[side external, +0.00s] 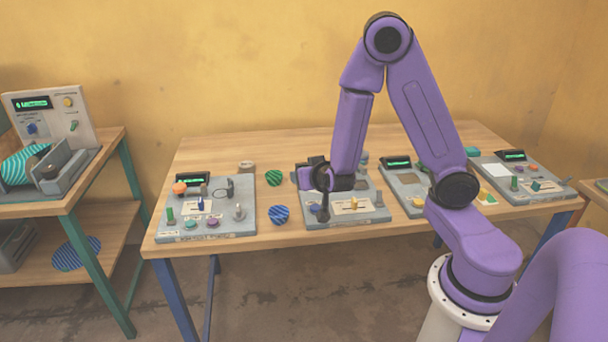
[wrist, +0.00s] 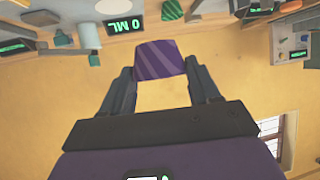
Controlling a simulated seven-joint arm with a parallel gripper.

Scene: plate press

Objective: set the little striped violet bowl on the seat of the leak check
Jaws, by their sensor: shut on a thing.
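In the wrist view the little striped violet bowl (wrist: 158,60) sits between the fingertips of my gripper (wrist: 161,71), which is shut on it. Pale diagonal stripes run over its side. In the side external view my gripper (side external: 321,195) is over the second grey station from the left (side external: 372,215), near its left side. I cannot make out the bowl there. A "0 ML" display (wrist: 124,26) shows beyond the bowl in the wrist view. The station labels are too small to read, so I cannot tell which is the leak check or see its seat.
Another station (side external: 245,222) stands left on the table, with a blue striped ball (side external: 279,214) and a green one (side external: 273,178) beside it. Two stations (side external: 406,207) (side external: 540,193) stand to the right. A side bench (side external: 70,202) holds a machine at far left.

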